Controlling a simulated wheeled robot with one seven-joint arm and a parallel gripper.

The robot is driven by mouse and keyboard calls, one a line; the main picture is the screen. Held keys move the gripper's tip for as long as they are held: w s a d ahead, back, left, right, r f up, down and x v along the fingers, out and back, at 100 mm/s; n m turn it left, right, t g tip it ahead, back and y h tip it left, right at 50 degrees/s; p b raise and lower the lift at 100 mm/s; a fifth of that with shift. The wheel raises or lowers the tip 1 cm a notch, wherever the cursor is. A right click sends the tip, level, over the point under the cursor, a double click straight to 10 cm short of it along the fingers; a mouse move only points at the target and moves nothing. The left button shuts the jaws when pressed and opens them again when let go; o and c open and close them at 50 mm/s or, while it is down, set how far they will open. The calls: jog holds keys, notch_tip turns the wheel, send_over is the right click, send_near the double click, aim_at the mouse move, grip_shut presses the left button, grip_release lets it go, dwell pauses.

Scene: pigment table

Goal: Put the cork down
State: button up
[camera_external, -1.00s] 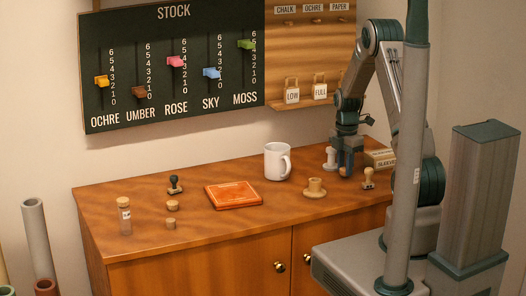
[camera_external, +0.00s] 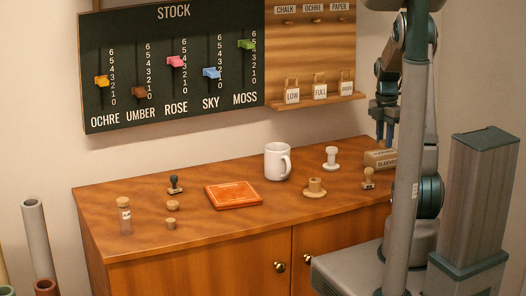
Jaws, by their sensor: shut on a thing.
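My gripper (camera_external: 384,138) is at the right end of the table, fingers pointing down, at the cardboard sleeves box (camera_external: 379,160). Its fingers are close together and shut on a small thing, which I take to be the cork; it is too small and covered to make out. I cannot tell whether it touches the box.
On the wooden table (camera_external: 250,225) are a dark-handled stamp (camera_external: 175,185), an orange book (camera_external: 232,194), a white mug (camera_external: 277,162), a round tan piece (camera_external: 314,187), a white spool-like piece (camera_external: 331,158) and another stamp (camera_external: 368,179). The front middle is clear.

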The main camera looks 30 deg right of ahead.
jog(key=w+a+n+b, duration=0.1)
jog(key=w+a+n, duration=0.15)
jog(key=a, duration=0.55)
jog(key=w+a+n, duration=0.2)
jog(key=w+a, duration=0.2)
jog(key=a, duration=0.3)
jog(key=n, duration=0.5)
send_over(230, 196)
jog(key=f, duration=0.4)
jog(key=shift+s+d+f, duration=0.2)
jog(key=shift+d, duration=0.15)
jog(key=shift+w+a+f+p, duration=0.1)
jog(key=shift+a+f+p, duration=0.25)
jog(key=shift+a+f, duration=0.1)
jog(key=shift+f+p, duration=0.3)
jog(key=shift+f, duration=1.55)
jog(key=shift+f, duration=0.2)
jog(key=o, duration=0.9)
